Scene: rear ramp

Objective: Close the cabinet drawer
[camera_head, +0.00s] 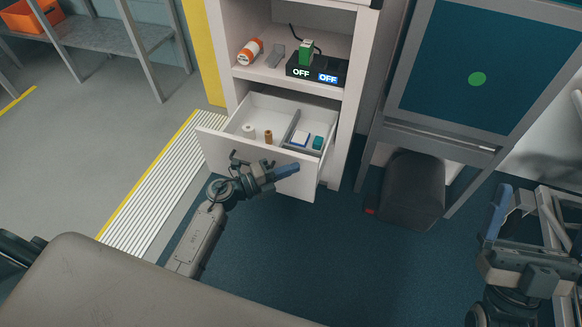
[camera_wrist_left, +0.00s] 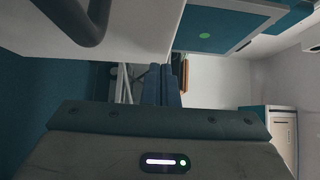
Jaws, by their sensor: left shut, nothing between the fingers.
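The white cabinet drawer (camera_head: 216,146) is pulled out of the cabinet (camera_head: 355,90) below an open shelf. Inside it are a white spool, a brown bottle-like item, and a grey divided section with white and teal items. My left gripper (camera_head: 287,171) is shut and empty, across the drawer front from the camera. I cannot tell whether it touches. In the left wrist view its blue fingers (camera_wrist_left: 162,85) are together, and a pale panel with a dark curved handle (camera_wrist_left: 92,20) lies above left. My right gripper (camera_head: 505,212) is at the far right; its opening is unclear.
The shelf above holds an orange-and-white bottle (camera_head: 250,51) and a black switch box (camera_head: 316,69) reading OFF. A dark stool-like object (camera_head: 412,190) stands right of the cabinet, below a blue panel (camera_head: 490,60). A grey padded surface (camera_head: 120,285) fills the lower left.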

